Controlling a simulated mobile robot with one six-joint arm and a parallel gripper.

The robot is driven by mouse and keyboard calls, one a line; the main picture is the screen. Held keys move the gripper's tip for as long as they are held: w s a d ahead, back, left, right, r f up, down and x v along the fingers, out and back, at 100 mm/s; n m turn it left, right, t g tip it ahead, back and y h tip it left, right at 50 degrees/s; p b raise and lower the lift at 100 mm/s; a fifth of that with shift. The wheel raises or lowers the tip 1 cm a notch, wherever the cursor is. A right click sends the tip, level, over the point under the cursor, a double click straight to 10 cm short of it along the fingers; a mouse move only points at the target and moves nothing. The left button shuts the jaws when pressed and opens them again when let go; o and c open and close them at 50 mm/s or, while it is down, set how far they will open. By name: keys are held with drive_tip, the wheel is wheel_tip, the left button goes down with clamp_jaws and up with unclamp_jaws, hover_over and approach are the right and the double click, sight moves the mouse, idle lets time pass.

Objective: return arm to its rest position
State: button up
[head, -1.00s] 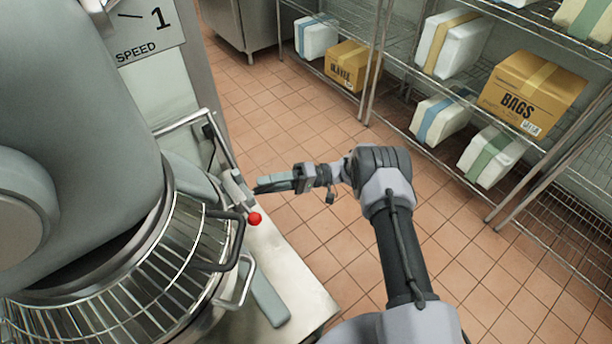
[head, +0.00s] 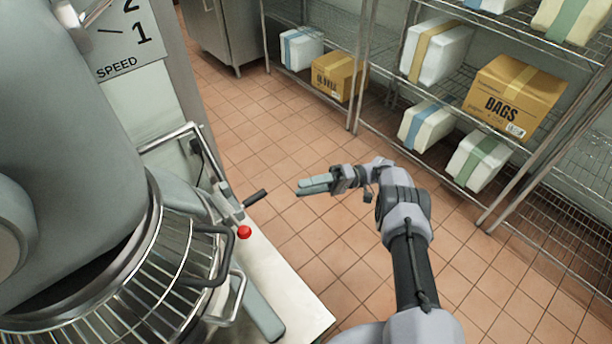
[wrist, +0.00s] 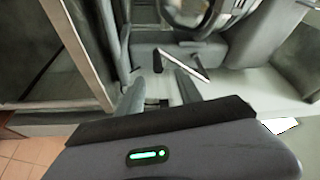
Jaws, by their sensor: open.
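My gripper (head: 314,184) is at the middle of the head view, over the tiled floor. It points left toward the large grey mixer and stands clear of it. Its fingers are open with nothing between them. In the wrist view the two fingers (wrist: 162,92) reach toward the machine. A lever with a black handle (head: 256,197) and a red knob (head: 244,232) stand out from the mixer's side, left of the fingertips. The lever's dark handle also shows in the wrist view (wrist: 157,61), just beyond the fingers.
The mixer's wire bowl guard (head: 150,270) fills the lower left. A metal ledge (head: 285,290) lies below the lever. Wire shelves with white packages and a BAGS box (head: 512,92) stand at the right and back. Open tiled floor (head: 270,150) lies between.

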drive_tip(key=s+r+m+t+h, duration=0.1)
drive_tip(key=s+r+m+h, duration=0.3)
drive_tip(key=r, duration=0.7)
drive_tip(key=s+r+n+h, duration=0.15)
drive_tip(key=r+h, duration=0.35)
drive_tip(key=r, duration=0.7)
drive_tip(key=s+d+r+m+t+h, duration=0.2)
drive_tip(key=s+r+m+t+h, duration=0.3)
drive_tip(key=s, duration=0.6)
drive_tip(key=s+d+m+t+h, duration=0.2)
drive_tip(key=s+d+t, duration=0.2)
drive_tip(key=s, duration=0.8)
drive_tip(key=shift+s+d+m+t, duration=0.2)
drive_tip(key=shift+d+m+t, duration=0.15)
drive_tip(key=shift+d+t, duration=0.05)
